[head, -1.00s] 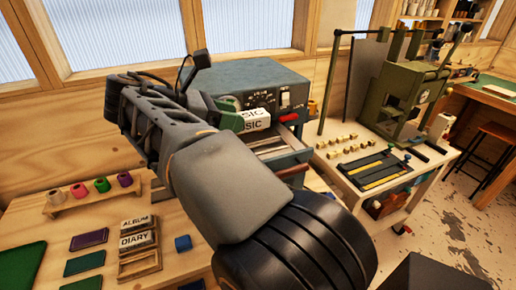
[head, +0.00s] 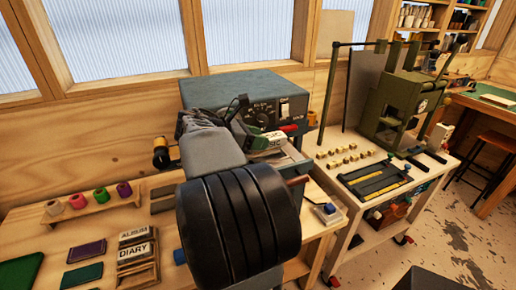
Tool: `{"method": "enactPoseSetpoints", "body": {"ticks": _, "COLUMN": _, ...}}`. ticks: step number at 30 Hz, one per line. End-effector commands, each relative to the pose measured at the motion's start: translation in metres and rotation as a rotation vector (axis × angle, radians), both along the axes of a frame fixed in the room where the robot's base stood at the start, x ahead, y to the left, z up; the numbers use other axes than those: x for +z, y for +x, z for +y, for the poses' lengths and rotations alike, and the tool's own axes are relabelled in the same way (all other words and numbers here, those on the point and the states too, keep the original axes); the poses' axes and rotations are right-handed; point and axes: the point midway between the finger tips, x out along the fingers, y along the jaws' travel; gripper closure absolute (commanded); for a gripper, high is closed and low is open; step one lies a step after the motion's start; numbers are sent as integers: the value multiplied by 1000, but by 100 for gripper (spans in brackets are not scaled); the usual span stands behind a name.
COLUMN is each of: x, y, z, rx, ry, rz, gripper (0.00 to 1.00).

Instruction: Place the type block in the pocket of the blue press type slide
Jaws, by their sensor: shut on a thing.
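The type block (head: 270,141) is a pale block with dark letters, partly hidden, in front of the blue-grey press (head: 225,93). My gripper (head: 256,139) is shut on it, and my arm hides much of the gripper. The type slide (head: 291,157) sticks out from the front of the press, just below and right of the block. The block looks over or at the slide; I cannot tell whether they touch. The pocket is hidden from this view.
Block racks labelled ALBUM and DIARY (head: 136,252) stand on the bench, with a rack of foil rolls (head: 90,203) behind. A small blue-topped item (head: 328,211) lies at the bench's right edge. A green press (head: 405,105) stands on a separate cart at right.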

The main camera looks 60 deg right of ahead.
Motion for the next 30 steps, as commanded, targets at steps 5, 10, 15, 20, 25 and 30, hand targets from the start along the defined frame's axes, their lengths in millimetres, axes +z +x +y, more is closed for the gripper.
{"method": "enactPoseSetpoints", "body": {"ticks": 5, "x": -22, "y": 0, "z": -5, "rx": 0, "ry": 3, "rz": 4, "gripper": 92}}
{"method": "enactPoseSetpoints", "body": {"ticks": 10, "x": -36, "y": 0, "z": -4, "rx": -1, "ry": 0, "rz": 0, "gripper": 92}}
{"method": "enactPoseSetpoints", "body": {"ticks": 15, "x": -35, "y": 0, "z": -4, "rx": 0, "ry": -1, "rz": -1, "gripper": 92}}
{"method": "enactPoseSetpoints", "body": {"ticks": 20, "x": -38, "y": 0, "z": -4, "rx": 0, "ry": 0, "rz": 0, "gripper": 92}}
{"method": "enactPoseSetpoints", "body": {"ticks": 25, "x": -43, "y": 0, "z": -4, "rx": 0, "ry": 0, "rz": 0, "gripper": 92}}
{"method": "enactPoseSetpoints", "body": {"ticks": 30, "x": -48, "y": 0, "z": -4, "rx": 0, "ry": 0, "rz": 0, "gripper": 92}}
